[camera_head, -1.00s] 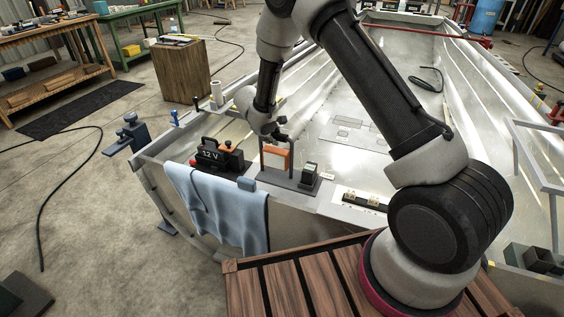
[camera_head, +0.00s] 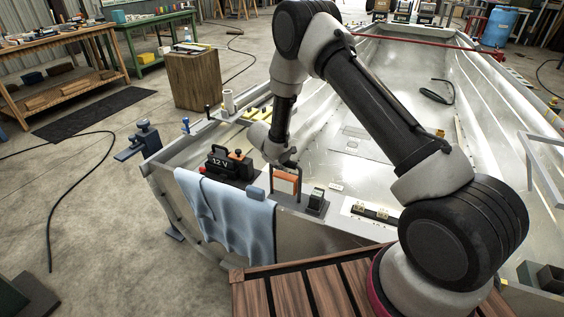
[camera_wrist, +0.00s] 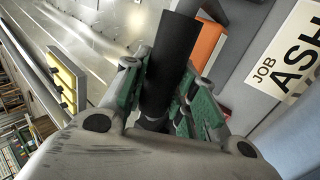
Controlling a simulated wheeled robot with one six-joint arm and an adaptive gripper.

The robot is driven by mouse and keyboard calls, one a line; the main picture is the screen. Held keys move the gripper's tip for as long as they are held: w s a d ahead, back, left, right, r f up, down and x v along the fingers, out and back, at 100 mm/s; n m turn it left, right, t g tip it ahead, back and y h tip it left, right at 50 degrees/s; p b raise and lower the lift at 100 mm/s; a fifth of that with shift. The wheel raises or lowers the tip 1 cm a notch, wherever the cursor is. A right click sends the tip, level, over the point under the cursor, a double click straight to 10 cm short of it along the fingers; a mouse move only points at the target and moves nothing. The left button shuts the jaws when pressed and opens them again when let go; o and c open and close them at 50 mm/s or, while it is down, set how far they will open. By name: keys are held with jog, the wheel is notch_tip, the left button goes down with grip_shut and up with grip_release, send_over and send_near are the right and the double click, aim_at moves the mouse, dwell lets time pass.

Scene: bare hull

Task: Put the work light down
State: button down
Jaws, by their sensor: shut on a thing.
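The work light (camera_head: 288,184) appears to be the upright orange panel in a black frame, on a dark base beside a small box with a pale green top. It is at the near ledge of the metal hull, right of the 12 V battery. My gripper (camera_head: 288,163) is above it, shut on its top bar. In the wrist view my gripper (camera_wrist: 160,95) has green-padded fingers on either side of a black bar, with the work light's orange part (camera_wrist: 208,45) behind. I cannot tell whether the base touches the ledge; its underside is hidden.
The 12 V battery (camera_head: 230,164) and a blue cloth (camera_head: 235,215) are close on the left. A switch panel (camera_head: 370,212) lies to the right. A yellow-topped object (camera_head: 258,113) is farther back. The wooden slatted platform (camera_head: 310,293) is in front.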

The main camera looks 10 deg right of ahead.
jog(key=c, duration=1.1)
grip_release()
jog(key=shift+c, duration=0.2)
jog(key=shift+r, duration=0.1)
jog(key=v, duration=1.2)
